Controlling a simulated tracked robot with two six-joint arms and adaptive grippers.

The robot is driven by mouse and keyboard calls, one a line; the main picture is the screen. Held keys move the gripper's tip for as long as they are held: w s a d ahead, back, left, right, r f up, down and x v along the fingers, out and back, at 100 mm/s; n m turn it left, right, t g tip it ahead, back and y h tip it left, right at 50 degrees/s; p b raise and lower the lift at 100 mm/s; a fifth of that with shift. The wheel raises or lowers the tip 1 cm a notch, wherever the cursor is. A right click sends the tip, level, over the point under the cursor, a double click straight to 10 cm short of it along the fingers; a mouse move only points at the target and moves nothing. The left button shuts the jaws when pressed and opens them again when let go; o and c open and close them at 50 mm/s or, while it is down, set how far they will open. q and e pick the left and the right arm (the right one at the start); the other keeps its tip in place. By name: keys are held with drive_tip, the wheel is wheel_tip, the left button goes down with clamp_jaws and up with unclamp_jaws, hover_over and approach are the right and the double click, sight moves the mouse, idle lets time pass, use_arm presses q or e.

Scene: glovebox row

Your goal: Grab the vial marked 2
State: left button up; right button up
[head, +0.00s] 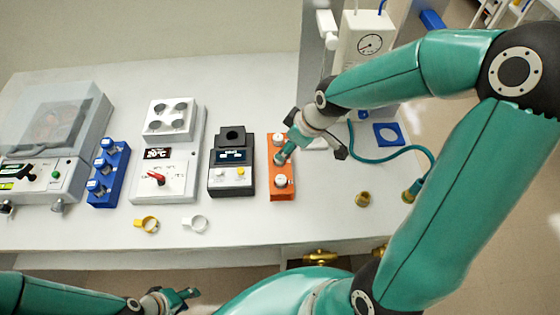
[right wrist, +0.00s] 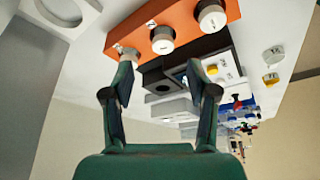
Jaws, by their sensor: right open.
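An orange rack (head: 283,197) on the bench holds white-capped vials in a row. In the head view the far vial (head: 278,139) and the near vial (head: 281,181) show; my right gripper's finger covers the middle. The wrist view shows three caps: right (right wrist: 211,19), middle (right wrist: 162,40) and left (right wrist: 124,52), partly behind a fingertip. Their marks are too small to read surely, so I cannot tell which is 2. My right gripper (head: 312,155) is open and empty by the rack's right side; its fingers also show in the wrist view (right wrist: 160,82). My left gripper (head: 186,295) is low, off the bench front.
A brass fitting (head: 362,199) and hose (head: 395,155) are at right.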

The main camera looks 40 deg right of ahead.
sight(279, 163)
drive_tip(key=shift+w+a+f, duration=0.1)
drive_tip(key=shift+w+f, duration=0.05)
drive_tip(key=shift+f, duration=0.4)
drive_tip(key=b+x, duration=0.3)
drive_tip(key=x, duration=0.2)
drive_tip(key=shift+a+f, duration=0.1)
drive_tip(key=shift+a, duration=0.05)
clamp_jaws()
drive_tip(key=shift+r, duration=0.2)
